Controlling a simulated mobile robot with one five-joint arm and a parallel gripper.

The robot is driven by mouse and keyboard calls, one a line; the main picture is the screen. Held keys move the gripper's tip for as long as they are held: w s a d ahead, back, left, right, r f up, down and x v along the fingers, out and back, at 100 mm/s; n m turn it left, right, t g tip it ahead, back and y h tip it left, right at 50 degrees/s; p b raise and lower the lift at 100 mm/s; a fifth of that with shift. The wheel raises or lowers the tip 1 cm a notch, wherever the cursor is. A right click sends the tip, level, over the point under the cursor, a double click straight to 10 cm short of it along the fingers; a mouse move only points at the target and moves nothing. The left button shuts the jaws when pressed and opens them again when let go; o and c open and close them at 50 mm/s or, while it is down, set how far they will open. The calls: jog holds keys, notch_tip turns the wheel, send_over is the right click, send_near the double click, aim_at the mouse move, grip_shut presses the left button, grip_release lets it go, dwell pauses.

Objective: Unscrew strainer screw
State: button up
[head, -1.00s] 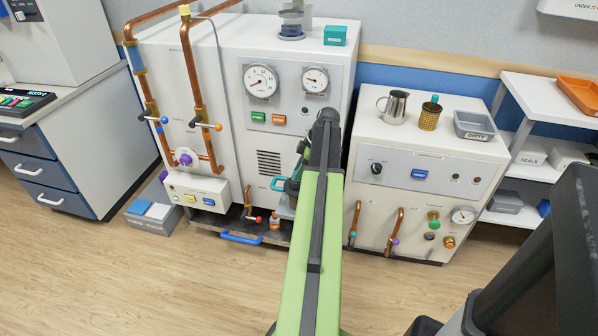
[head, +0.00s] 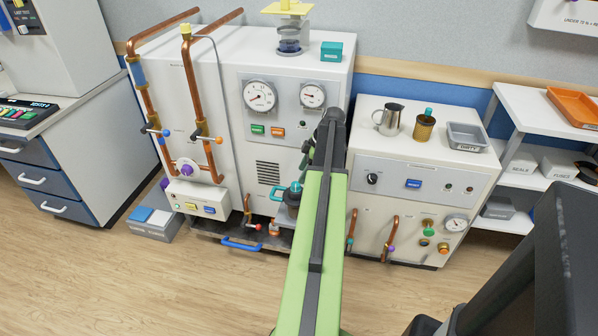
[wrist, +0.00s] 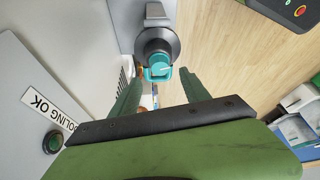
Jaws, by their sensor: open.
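A dark round housing (wrist: 157,48) with a teal screw-like part (wrist: 158,72) on it stands ahead of my gripper in the wrist view; I take this part for the strainer screw. In the head view the teal part (head: 296,187) and the dark housing (head: 292,198) show just left of my green arm, low in front of the large white cabinet. My gripper (wrist: 158,76) is open and empty. Its two green fingers lie to the left and right of the teal part in the wrist picture. I cannot tell the gap in depth. The head view mostly hides my gripper behind the arm.
The white cabinet (head: 230,120) with gauges and copper pipes stands behind. A second white cabinet (head: 425,190) on the right carries a steel jug (head: 390,119), a brass cup (head: 424,128) and a grey tray (head: 467,137). The wooden floor (head: 200,280) in front is clear.

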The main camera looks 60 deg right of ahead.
jog(key=p+v, duration=0.8)
jog(key=v, duration=0.3)
jog(key=shift+r+p, duration=0.2)
jog(key=shift+p, duration=0.15)
